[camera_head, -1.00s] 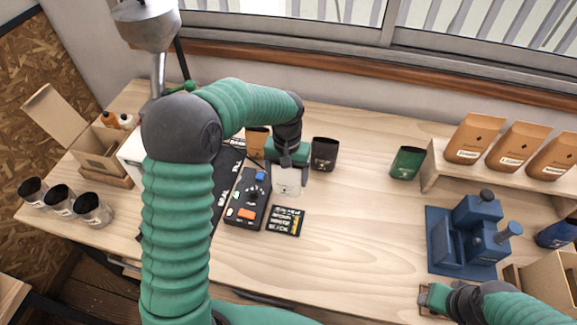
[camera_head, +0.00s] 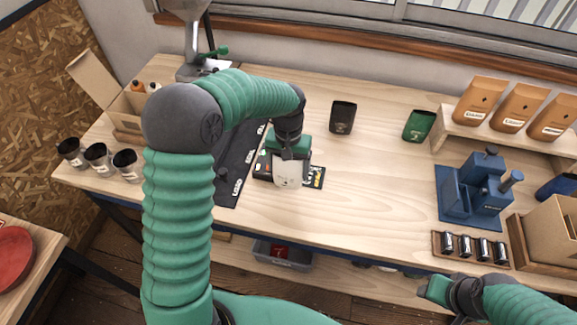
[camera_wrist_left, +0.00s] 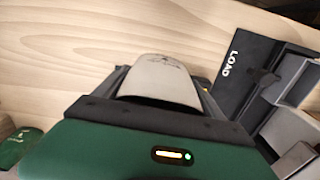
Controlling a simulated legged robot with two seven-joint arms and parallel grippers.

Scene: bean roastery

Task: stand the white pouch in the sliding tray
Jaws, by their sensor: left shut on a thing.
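The white pouch (camera_head: 288,174) hangs below my left gripper (camera_head: 288,160), which is shut on its top. In the left wrist view the pouch (camera_wrist_left: 160,75) shows pale between the dark fingers. A dark strip with white labels (camera_head: 236,172) lies left of the pouch in the head view, partly behind my left arm. In the left wrist view a dark part marked LOAD (camera_wrist_left: 233,65) and grey walled compartments (camera_wrist_left: 296,82) show at the right; I cannot tell which is the sliding tray. My right gripper (camera_head: 432,291) is at the lower right, its fingers unclear.
A black control box (camera_head: 262,166) and a dark card (camera_head: 317,177) are partly hidden behind the pouch. A black pouch (camera_head: 343,117) and a green pouch (camera_head: 419,126) stand behind. A blue device (camera_head: 472,190) stands right. The table's middle right is clear.

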